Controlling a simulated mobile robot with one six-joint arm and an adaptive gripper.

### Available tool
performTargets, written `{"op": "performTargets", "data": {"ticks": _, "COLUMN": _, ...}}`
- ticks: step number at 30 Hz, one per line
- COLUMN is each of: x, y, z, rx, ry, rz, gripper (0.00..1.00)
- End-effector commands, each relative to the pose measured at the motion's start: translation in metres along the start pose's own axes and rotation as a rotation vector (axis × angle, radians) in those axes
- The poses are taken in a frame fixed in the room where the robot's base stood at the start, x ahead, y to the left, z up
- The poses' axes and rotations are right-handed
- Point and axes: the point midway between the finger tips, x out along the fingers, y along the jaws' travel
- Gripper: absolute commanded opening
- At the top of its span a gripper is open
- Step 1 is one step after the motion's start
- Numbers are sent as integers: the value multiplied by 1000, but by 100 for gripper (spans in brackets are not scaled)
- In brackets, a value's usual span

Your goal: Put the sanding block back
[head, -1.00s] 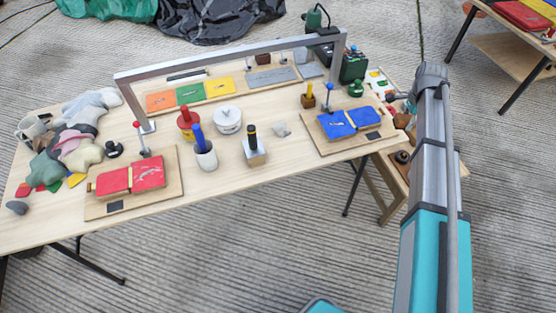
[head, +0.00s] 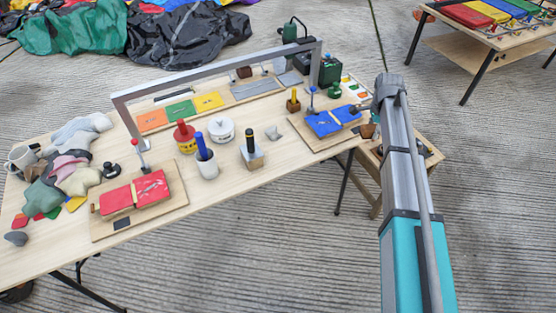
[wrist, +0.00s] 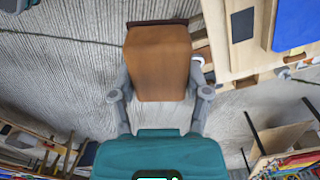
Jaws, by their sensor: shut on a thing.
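The sanding block (wrist: 158,62) is brown with a darker edge at its far end. In the wrist view my gripper (wrist: 160,92) is shut on it, one grey finger on each side. In the head view my gripper (head: 366,110) is beside the right end of the long table, near the board with blue fabric (head: 345,114). A brown shape just below it, probably the held block (head: 368,131), shows small there. Another dark brown block (head: 244,72) sits at the back of the table by grey sheets.
A metal frame (head: 215,68) arches over the long wooden table (head: 240,190). Pots, a red fabric board (head: 137,194) and a cloth pile (head: 70,160) stand on it. A low wooden stand (head: 425,153) is at the table's right end. Another table (head: 455,50) is at upper right.

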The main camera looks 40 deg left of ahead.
Motion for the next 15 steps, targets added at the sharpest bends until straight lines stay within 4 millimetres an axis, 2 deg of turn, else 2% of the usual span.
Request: {"op": "performTargets", "data": {"ticks": 15, "x": 0, "y": -5, "z": 16, "rx": -21, "ry": 0, "rz": 0, "gripper": 4}}
